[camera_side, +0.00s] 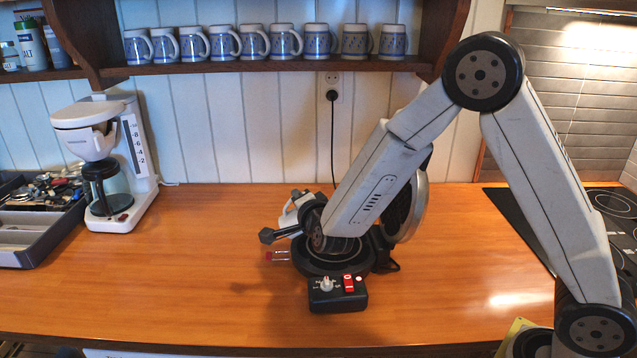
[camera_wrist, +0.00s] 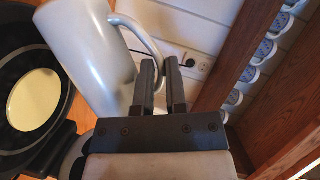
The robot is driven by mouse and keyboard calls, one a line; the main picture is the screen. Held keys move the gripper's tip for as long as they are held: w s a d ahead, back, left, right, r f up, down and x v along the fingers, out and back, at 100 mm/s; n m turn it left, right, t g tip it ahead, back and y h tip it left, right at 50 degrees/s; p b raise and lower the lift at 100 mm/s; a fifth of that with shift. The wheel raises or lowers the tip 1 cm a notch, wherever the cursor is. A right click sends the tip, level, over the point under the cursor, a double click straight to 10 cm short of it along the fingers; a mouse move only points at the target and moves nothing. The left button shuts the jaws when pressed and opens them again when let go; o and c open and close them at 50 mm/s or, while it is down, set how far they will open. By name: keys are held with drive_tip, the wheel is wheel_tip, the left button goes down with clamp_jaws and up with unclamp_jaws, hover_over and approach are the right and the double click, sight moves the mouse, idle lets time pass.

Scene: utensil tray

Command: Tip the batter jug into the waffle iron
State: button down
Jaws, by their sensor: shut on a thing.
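The pale grey-white batter jug (camera_wrist: 88,52) fills the upper left of the wrist view, tilted, with its handle (camera_wrist: 142,32) toward my gripper (camera_wrist: 161,72). My gripper's two dark fingers are shut on the handle. In the side view my wrist hides much of the jug (camera_side: 291,216), which is above the waffle iron (camera_side: 345,263). The waffle iron is black and open, its round lid (camera_side: 408,208) standing up behind my arm. A round cream-coloured patch (camera_wrist: 35,98) lies inside its dark ring in the wrist view. The jug's mouth is not visible.
A black control box (camera_side: 338,294) with a knob and red switch sits in front of the iron. A coffee maker (camera_side: 104,165) and a grey utensil tray (camera_side: 40,232) stand left. Mugs (camera_side: 255,42) line the shelf above. A cooktop (camera_side: 610,215) is at right.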

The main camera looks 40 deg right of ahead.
drive_tip(key=shift+s+d+f+m+t, duration=0.15)
drive_tip(key=shift+s+d+m+t, duration=0.2)
drive_tip(key=shift+m, duration=0.45)
idle(3.2)
drive_tip(key=shift+w, duration=0.1)
idle(0.3)
drive_tip(key=shift+w+a+r+n+g, duration=0.15)
drive_tip(key=shift+w+a+n+g, duration=0.2)
drive_tip(key=shift+n, duration=0.45)
drive_tip(key=shift+w+a+r+n+g, duration=0.15)
drive_tip(key=shift+w+a+n+g, duration=0.2)
drive_tip(key=shift+n, duration=0.45)
drive_tip(key=shift+s, duration=0.1)
drive_tip(key=shift+w+a+f+n+g+h, duration=0.1)
drive_tip(key=shift+f+n+g+h, duration=0.1)
drive_tip(key=shift+n+g, duration=0.4)
drive_tip(key=shift+w+a+f+n+g+h, duration=0.1)
drive_tip(key=shift+f+n+g+h, duration=0.15)
drive_tip(key=shift+n, duration=0.65)
drive_tip(key=shift+f, duration=0.1)
drive_tip(key=shift+s+d+f+n+g+h, duration=0.1)
drive_tip(key=shift+f+n+g+h, duration=0.15)
drive_tip(key=shift+f+n+g, duration=0.35)
drive_tip(key=shift+d+f+n+g+h, duration=0.1)
drive_tip(key=shift+f+n+g+h, duration=0.15)
drive_tip(key=shift+n, duration=0.55)
